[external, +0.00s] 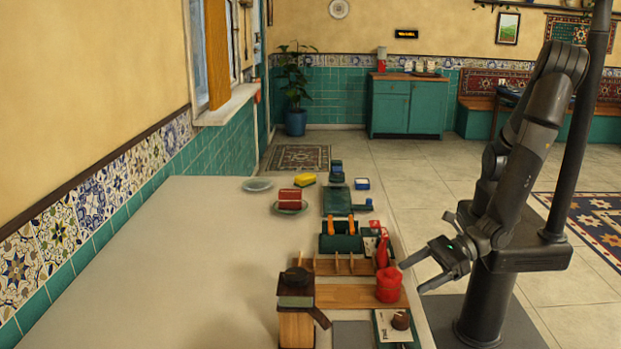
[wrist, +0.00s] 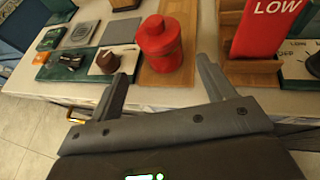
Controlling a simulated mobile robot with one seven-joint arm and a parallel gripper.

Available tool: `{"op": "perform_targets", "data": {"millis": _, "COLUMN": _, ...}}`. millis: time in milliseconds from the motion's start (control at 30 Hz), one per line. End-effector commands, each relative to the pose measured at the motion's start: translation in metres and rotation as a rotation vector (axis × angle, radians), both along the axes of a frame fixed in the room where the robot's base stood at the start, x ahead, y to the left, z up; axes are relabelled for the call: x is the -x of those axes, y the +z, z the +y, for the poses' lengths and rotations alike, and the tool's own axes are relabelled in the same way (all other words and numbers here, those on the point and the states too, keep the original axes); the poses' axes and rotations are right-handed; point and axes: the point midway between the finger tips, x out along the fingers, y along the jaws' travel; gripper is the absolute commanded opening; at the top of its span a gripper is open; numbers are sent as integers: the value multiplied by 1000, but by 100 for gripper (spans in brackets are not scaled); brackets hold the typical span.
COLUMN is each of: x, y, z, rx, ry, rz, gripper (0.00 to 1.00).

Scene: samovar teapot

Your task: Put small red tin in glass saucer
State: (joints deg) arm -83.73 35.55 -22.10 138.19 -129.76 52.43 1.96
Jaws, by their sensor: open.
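The small red tin (external: 389,285), a round lidded canister, stands upright on a wooden board near the right edge of the counter. It also shows in the wrist view (wrist: 160,46), straight ahead between the fingers. My gripper (external: 411,277) is open and empty, just off the counter's right edge, with its fingers pointing toward the tin. In the wrist view my gripper's fingers (wrist: 160,78) stand apart, short of the tin. A pale, clear-looking saucer (external: 257,185) lies empty at the far end of the counter. A second small dish (external: 290,208) holds a dark red block.
A wooden rack (external: 345,265) and a dark green holder with orange handles (external: 341,237) stand beyond the tin. A red LOW sign (wrist: 268,25) stands right of it in the wrist view. A brown pot on a tray (wrist: 104,62) is left. The counter's left side is clear.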

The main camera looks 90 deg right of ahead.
Motion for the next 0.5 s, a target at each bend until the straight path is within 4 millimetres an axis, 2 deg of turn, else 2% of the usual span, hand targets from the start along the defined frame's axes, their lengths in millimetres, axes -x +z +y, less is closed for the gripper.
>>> {"op": "perform_targets", "data": {"millis": 100, "x": -14, "y": -6, "z": 3, "rx": 1, "ry": -1, "rz": -1, "gripper": 75}}
{"op": "perform_targets", "data": {"millis": 333, "x": -29, "y": -11, "z": 6, "rx": 1, "ry": -1, "rz": -2, "gripper": 75}}
{"op": "perform_targets", "data": {"millis": 500, "x": -52, "y": -20, "z": 9, "rx": 2, "ry": -2, "rz": -3, "gripper": 75}}
